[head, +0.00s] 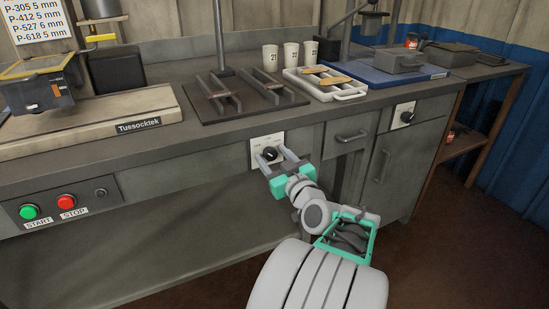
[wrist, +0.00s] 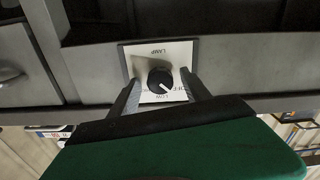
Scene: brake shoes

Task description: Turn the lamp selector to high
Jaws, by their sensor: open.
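The lamp selector is a round black knob (wrist: 160,78) on a white plate (wrist: 150,55) marked LAMP, upside down in the wrist view. Its white pointer line aims to the lower right there, near small markings too blurred to read surely. In the head view the knob (head: 270,154) sits on the bench's front panel, on its plate (head: 267,138). My gripper (head: 274,160) is open in front of the panel, with one finger on each side of the knob. In the wrist view the fingers (wrist: 159,88) flank the knob; I cannot tell whether they touch it.
A second black knob (head: 407,117) is on the right cabinet. A green START button (head: 29,212) and a red STOP button (head: 67,202) are at the left. A dark tray (head: 205,112), white cups (head: 290,54) and a white tray (head: 338,94) stand on the bench above.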

